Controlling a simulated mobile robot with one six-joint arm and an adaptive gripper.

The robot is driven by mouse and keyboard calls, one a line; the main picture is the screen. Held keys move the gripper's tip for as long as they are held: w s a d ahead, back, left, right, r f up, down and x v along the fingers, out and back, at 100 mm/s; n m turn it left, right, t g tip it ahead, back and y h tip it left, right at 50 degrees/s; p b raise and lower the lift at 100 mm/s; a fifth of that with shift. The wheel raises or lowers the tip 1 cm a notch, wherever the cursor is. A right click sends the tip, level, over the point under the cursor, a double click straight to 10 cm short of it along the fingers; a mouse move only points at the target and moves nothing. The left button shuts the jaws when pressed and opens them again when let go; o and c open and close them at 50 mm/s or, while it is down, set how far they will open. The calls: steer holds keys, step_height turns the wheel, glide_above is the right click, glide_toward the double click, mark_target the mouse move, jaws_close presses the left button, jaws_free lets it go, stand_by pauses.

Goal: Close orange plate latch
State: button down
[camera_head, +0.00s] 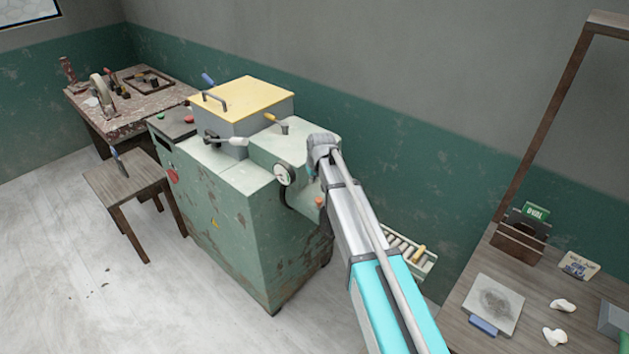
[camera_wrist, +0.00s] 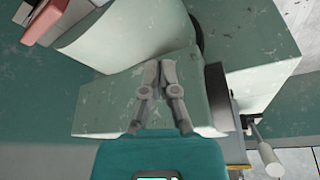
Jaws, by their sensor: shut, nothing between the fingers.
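A pale green machine (camera_head: 245,220) carries a box with a yellow-orange plate (camera_head: 245,98) as its lid, lying flat. A small latch lever with an orange grip (camera_head: 270,117) stands at the plate's right side; I cannot tell whether it is closed. A grey-white handled lever (camera_head: 232,141) sits at the box's front. My gripper (camera_wrist: 159,66) is shut and empty in the wrist view, over the machine's pale green surface (camera_wrist: 110,105). In the head view my arm hides the gripper. A rod with a pale grip (camera_wrist: 268,158) shows at the wrist view's lower right.
A round gauge (camera_head: 284,174) and an orange knob (camera_head: 319,201) are on the machine near my arm. A stool (camera_head: 125,184) and workbench (camera_head: 130,123) stand left. A wooden table (camera_head: 460,322) with several objects is at right. The floor at left is mostly clear.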

mark_target(311, 188)
steer(key=shift+b+x, duration=1.55)
steer(key=shift+x, duration=0.35)
steer(key=shift+s+d, duration=0.3)
steer(key=shift+s, duration=0.35)
steer(key=shift+s+d, duration=0.25)
steer(key=shift+s, duration=0.35)
steer(key=shift+s+d, duration=0.3)
steer(key=shift+s, duration=0.35)
steer(key=shift+a, duration=0.25)
steer(key=shift+s, duration=0.1)
